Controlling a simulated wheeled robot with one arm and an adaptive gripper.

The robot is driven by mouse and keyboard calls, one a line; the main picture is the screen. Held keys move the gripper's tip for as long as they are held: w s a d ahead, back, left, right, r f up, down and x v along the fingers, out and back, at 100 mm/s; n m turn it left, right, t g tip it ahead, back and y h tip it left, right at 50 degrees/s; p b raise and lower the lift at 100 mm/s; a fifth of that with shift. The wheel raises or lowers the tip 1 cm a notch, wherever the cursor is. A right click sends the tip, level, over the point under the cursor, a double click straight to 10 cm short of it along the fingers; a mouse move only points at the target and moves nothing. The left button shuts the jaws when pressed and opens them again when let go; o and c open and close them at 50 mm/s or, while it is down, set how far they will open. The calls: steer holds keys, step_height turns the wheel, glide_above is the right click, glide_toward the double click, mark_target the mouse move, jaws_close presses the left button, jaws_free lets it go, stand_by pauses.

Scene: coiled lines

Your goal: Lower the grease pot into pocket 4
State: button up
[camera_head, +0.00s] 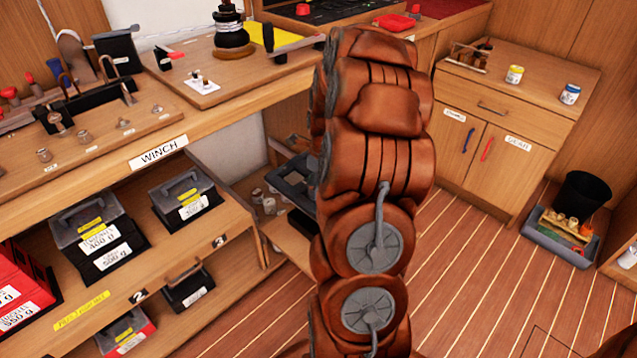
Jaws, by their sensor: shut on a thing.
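My own reddish-brown arm rises through the middle of the head view and hides what is behind it. My gripper does not show, so neither its jaws nor anything in them can be seen. No grease pot can be made out for certain. A pocket marked 4 cannot be picked out either. A small jar with a yellow band (515,75) and one with a blue band (570,94) stand on the right cabinet (545,70); their labels are too small to read.
The winch bench (215,125) at left holds a tool rack (90,105), a black winch drum (232,38) and small fittings. Lidded boxes (185,197) sit on the shelf below. A grey-black tray (292,182) is partly behind my arm. A black bin (582,195) stands right; plank floor (480,270) is open.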

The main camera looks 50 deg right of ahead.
steer(key=shift+f, duration=0.55)
steer(key=o, duration=1.4)
steer(key=shift+o, duration=0.2)
steer(key=r, duration=0.4)
steer(key=s+r, duration=0.1)
steer(key=r, duration=0.7)
steer(key=shift+s+d, duration=0.1)
steer(key=shift+s, duration=0.05)
